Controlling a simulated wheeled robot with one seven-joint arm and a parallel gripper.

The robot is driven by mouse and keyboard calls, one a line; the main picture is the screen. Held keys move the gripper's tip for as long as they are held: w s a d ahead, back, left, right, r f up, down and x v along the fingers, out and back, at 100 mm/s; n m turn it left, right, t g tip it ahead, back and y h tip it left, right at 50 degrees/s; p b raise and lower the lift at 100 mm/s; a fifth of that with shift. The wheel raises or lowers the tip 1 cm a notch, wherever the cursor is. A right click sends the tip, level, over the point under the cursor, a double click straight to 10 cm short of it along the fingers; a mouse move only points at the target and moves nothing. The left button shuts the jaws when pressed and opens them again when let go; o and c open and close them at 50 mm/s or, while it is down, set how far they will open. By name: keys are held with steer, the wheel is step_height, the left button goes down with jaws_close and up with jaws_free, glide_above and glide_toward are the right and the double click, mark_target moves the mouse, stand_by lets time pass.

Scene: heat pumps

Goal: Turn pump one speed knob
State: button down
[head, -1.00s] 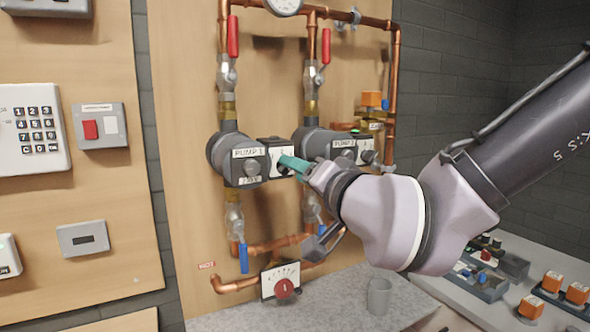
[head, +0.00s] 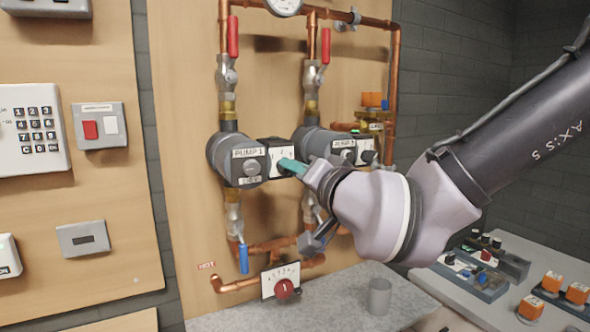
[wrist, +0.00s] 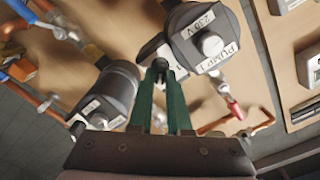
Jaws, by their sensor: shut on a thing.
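Pump 1 (head: 228,155) is a grey pump body with a "PUMP 1" label, mounted on the wooden board. Its white-faced speed dial (head: 272,155) is on the right side of its front. My gripper (head: 284,165), with green fingers, reaches in from the right and is shut on the small dark speed knob (wrist: 160,64) on that dial. The wrist view shows both green fingertips (wrist: 160,76) closed around the knob. The fingers hide most of the knob and part of the dial's scale in the head view.
Pump 2 (head: 318,143) stands just right of pump 1, close behind my gripper. Copper pipes and red-handled valves (head: 233,37) run above, a blue-handled valve (head: 243,258) below. A red knob with a scale (head: 284,287) sits lower down. A grey cup (head: 379,296) stands on the counter.

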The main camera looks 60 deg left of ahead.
steer(key=shift+s+n, duration=0.15)
steer(key=shift+n, duration=4.05)
steer(key=c, duration=0.9)
jaws_free()
steer(key=shift+o, duration=0.2)
steer(key=d, duration=1)
steer(key=shift+s+d, duration=0.3)
steer(key=shift+d, duration=0.1)
